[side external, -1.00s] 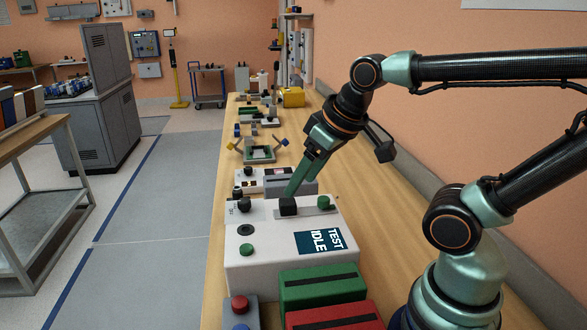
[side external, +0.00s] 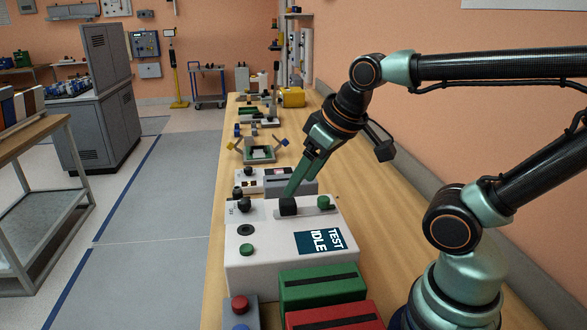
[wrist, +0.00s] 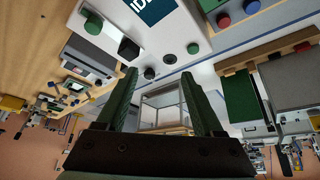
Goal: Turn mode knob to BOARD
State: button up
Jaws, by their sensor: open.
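A white control box (side external: 265,275) stands on the bench, with a dark display (side external: 318,241) reading TEST IDLE. A round black knob (side external: 244,204) is at its left far corner, by a small label that seems to read OFF; it also shows in the wrist view (wrist: 149,73). A black block-like control (side external: 288,207) sits on a grey strip, and it shows in the wrist view too (wrist: 127,48). I cannot tell for sure which is the mode knob. My gripper (side external: 290,192) is open and empty, its tips just behind the block-like control; the wrist view shows both fingers apart (wrist: 159,77).
Green buttons (side external: 246,249) (side external: 323,202) and a dark round socket (side external: 245,230) are on the box top. A green block (side external: 321,288) and a red block (side external: 335,317) stand in front. A grey unit (side external: 290,182) stands close behind. Bare bench lies to the right.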

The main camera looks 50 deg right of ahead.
jog(key=w+r+n+g, duration=0.3)
jog(key=w+n, duration=0.3)
jog(key=w, duration=0.3)
jog(key=n+g, duration=0.3)
jog(key=n, duration=0.3)
send_over(244, 201)
notch_tip(244, 201, down, 4)
notch_tip(244, 201, down, 11)
jog(key=shift+d+f, duration=0.1)
jog(key=shift+f, duration=0.05)
grip_shut()
